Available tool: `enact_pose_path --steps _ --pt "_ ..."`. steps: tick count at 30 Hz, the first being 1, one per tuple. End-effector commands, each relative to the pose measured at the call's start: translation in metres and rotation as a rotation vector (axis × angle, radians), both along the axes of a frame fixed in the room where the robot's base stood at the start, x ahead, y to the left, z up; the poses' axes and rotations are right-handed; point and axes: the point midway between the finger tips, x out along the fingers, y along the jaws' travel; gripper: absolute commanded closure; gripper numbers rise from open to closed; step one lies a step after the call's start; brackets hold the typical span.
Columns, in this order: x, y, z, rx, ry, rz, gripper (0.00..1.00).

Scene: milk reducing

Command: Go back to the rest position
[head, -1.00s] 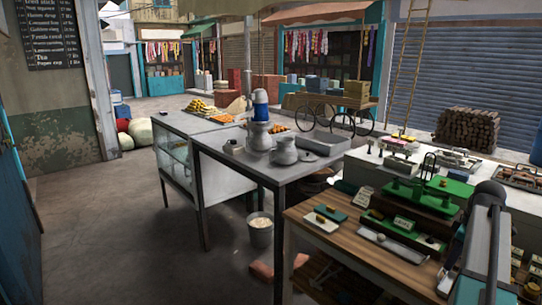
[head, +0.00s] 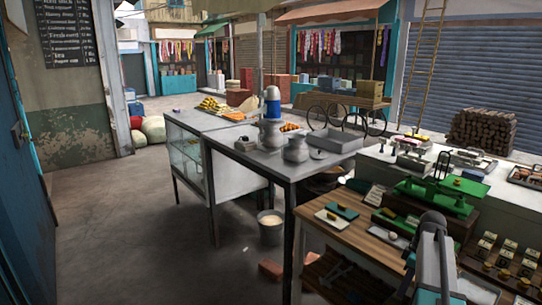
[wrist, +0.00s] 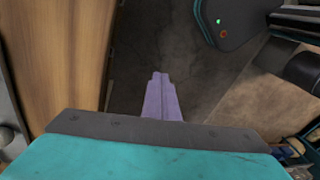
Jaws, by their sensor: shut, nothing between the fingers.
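My gripper (wrist: 162,97) shows in the wrist view as two purple fingers side by side with no gap between them. It is shut and holds nothing. It points down over a dark grey floor (wrist: 145,60). Part of my arm (head: 432,262) stands at the lower right of the head view, in front of the wooden table. The fingers cannot be made out in the head view.
A wooden table (head: 352,240) with trays and small goods is close at the right; a wooden surface (wrist: 50,60) fills the wrist view's left. A grey table (head: 262,164) bears metal pots (head: 296,148). A bucket (head: 271,229) stands below. Floor at left is clear.

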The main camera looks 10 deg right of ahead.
Motion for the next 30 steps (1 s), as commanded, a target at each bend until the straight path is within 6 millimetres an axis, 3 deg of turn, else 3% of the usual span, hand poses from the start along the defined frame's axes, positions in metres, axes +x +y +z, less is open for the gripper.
enact_pose_path --steps 1,3,14,23,30 --pt "0.000 0.018 -0.020 0.013 0.022 0.023 1.00" --pt "-0.001 0.037 -0.042 0.026 0.047 0.049 1.00" --pt "-0.022 0.133 -0.147 0.068 0.173 0.145 1.00" --pt "-0.061 0.203 -0.226 0.069 0.281 0.172 1.00" --pt "-0.104 0.252 -0.281 0.046 0.368 0.167 1.00"
